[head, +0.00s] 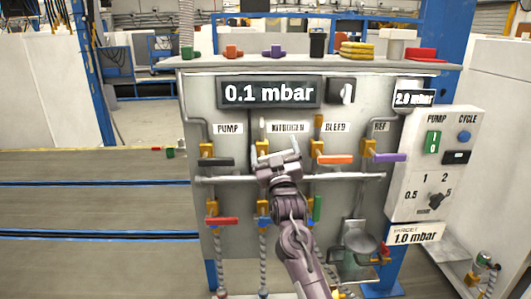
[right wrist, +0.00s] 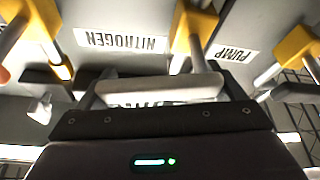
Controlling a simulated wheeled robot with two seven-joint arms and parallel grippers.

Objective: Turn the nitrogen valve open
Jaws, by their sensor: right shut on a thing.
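The nitrogen valve has a yellow body (right wrist: 195,22) and a stem running to a pale grey lever (right wrist: 165,87), best seen in the right wrist view. The NITROGEN label (head: 287,128) is on the grey panel, just above my right gripper (head: 277,154). My right gripper is at the valve, its fingers shut on the pale lever, which lies across between them. In the head view the gripper hides most of this valve. In the right wrist view the panel appears upside down. My left gripper is not in view.
The pump valve with black lever (head: 217,161) is to the left. The bleed valve with orange lever (head: 335,159) and the ref valve with purple lever (head: 388,157) are to the right. A horizontal pipe (head: 345,176) runs below. The display (head: 268,93) reads 0.1 mbar.

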